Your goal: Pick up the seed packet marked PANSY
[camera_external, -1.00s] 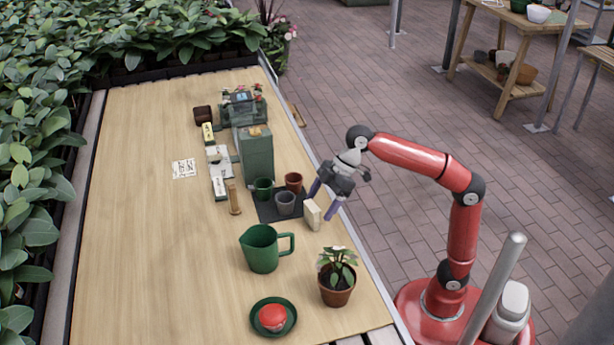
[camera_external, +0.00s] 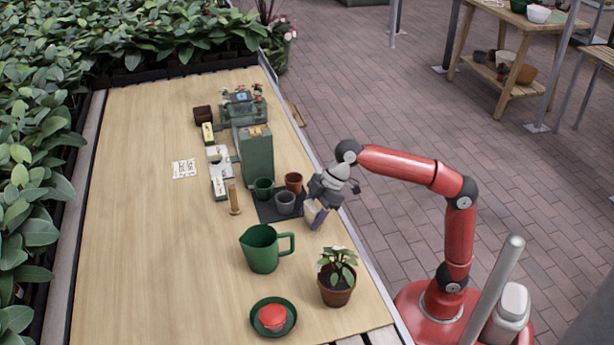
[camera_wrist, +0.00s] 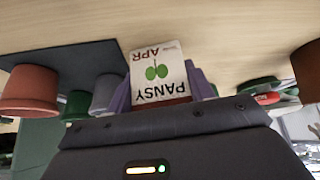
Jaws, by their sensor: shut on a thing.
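The seed packet marked PANSY shows in the wrist view (camera_wrist: 158,72), cream with a green leaf print and "APR", its lettering upside down. In the external view the packet (camera_external: 310,213) stands at the table's right edge, partly hidden by my gripper. My gripper (camera_external: 316,217) has come down over it and is shut on it, with a purple finger on each side. I cannot tell whether the packet still touches the table.
Small pots on a dark mat (camera_external: 268,208) stand just left of the packet. A green jug (camera_external: 261,249) and a potted plant (camera_external: 337,281) are nearer the front. A green cabinet (camera_external: 256,155) stands behind the pots. The table's left half is mostly clear.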

